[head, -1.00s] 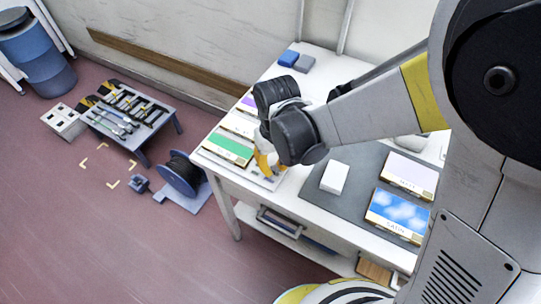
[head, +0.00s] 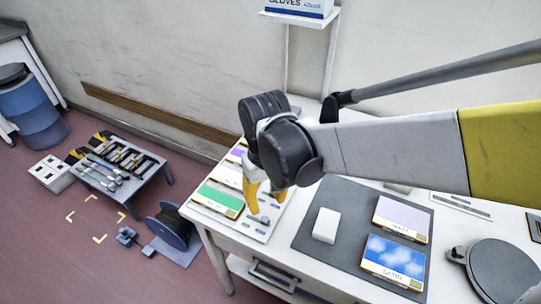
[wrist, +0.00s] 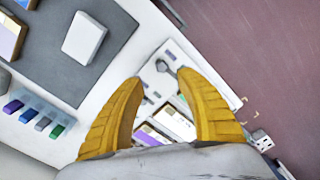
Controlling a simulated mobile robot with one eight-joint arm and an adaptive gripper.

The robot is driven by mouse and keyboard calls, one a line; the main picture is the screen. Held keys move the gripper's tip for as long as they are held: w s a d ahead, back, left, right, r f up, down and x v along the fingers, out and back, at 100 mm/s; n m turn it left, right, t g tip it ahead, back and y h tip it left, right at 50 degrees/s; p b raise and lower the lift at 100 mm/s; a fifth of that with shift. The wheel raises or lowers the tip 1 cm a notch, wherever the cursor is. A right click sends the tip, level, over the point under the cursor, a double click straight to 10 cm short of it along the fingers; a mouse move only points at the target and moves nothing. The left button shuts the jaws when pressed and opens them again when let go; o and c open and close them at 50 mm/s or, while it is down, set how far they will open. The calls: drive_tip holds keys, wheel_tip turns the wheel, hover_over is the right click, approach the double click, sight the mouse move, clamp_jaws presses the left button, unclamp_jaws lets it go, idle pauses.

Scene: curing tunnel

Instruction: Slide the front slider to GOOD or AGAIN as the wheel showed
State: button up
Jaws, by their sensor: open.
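A pale panel (head: 255,232) with small slots and knobs lies at the left front of the white table. It also shows in the wrist view (wrist: 218,88), with a grey knob (wrist: 162,66) on it near the table edge. I cannot tell for sure that this knob is the front slider, and no GOOD or AGAIN lettering is readable. My gripper (head: 264,198) is above the panel, with its yellow fingers pointing down. In the wrist view the fingers (wrist: 160,76) are spread, with the knob between and just beyond the tips. Nothing is held. No wheel is clearly identifiable.
Sample cards, one green (head: 219,201), lie beside the panel. A grey mat (head: 345,205) holds a white block (head: 326,225), a lilac card (head: 402,219) and a sky-picture card (head: 394,260). A low bench (head: 150,175) and a cable reel (head: 173,228) stand on the floor at left.

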drive_tip(key=shift+r, duration=1.7)
drive_tip(key=s+d+r+m+t, duration=0.2)
drive_tip(key=d+m+t, duration=0.1)
drive_tip(key=d, duration=0.8)
drive_tip(key=s+d+r+m+t, duration=0.2)
drive_tip(key=d+r+m+t, duration=0.1)
drive_tip(key=d, duration=0.9)
drive_tip(key=shift+s+r+t, duration=0.2)
drive_tip(key=shift+s+t, duration=0.1)
drive_tip(key=shift+t, duration=0.3)
